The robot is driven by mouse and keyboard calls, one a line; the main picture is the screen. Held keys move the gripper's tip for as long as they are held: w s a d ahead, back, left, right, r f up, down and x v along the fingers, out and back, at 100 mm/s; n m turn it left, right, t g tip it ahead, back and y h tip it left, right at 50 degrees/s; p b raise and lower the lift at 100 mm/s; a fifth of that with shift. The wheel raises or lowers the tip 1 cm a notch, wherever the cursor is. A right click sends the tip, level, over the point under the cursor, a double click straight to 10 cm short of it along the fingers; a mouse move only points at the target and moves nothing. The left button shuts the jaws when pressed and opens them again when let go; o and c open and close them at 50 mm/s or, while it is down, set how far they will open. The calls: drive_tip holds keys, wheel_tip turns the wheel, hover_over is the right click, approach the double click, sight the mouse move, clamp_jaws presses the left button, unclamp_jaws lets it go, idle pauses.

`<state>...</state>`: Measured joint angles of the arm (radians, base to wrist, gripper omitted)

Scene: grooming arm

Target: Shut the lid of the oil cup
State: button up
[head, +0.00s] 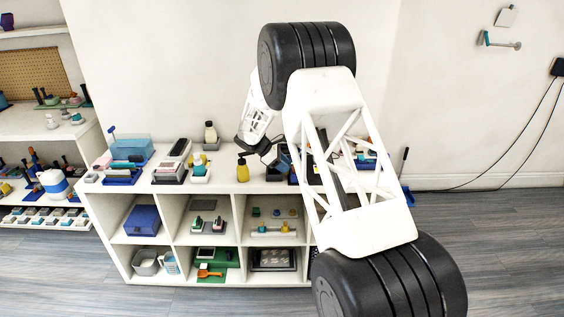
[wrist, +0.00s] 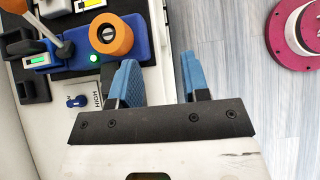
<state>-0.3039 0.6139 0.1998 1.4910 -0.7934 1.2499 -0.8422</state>
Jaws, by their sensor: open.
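My gripper (wrist: 160,78) is open, with two blue fingertips apart and nothing between them. In the head view my gripper (head: 261,151) is over the bench top, beside the yellow bottle, and partly covered by my arm. In the wrist view, left of the fingers, an orange round piece with a dark central opening (wrist: 110,52) sits on a blue unit (wrist: 73,57) with a lit green light. I cannot tell whether this is the oil cup, or pick out its lid in either view.
A white panel with a blue knob (wrist: 76,101) lies just left of the fingers. A magenta round thing (wrist: 275,35) shows at the right over grey floor.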

drive_tip(key=s+d, duration=0.1)
drive_tip(key=s, duration=0.6)
drive_tip(key=shift+s+d+r, duration=0.15)
drive_tip(key=shift+s+r, duration=0.05)
drive_tip(key=shift+r, duration=0.15)
drive_tip(key=shift+w, duration=0.1)
drive_tip(key=w+a+r+y, duration=0.1)
drive_tip(key=w+a+y, duration=0.1)
drive_tip(key=w, duration=0.5)
drive_tip(key=w+a+r+y, duration=0.1)
drive_tip(key=w+a+y, duration=0.1)
drive_tip(key=w, duration=0.6)
drive_tip(key=shift+w+a+r+y, duration=0.3)
drive_tip(key=shift+a+r, duration=0.1)
drive_tip(key=shift+a, duration=0.3)
drive_tip(key=shift+f, duration=0.15)
drive_tip(key=shift+x, duration=3.8)
drive_tip(key=shift+d, duration=0.1)
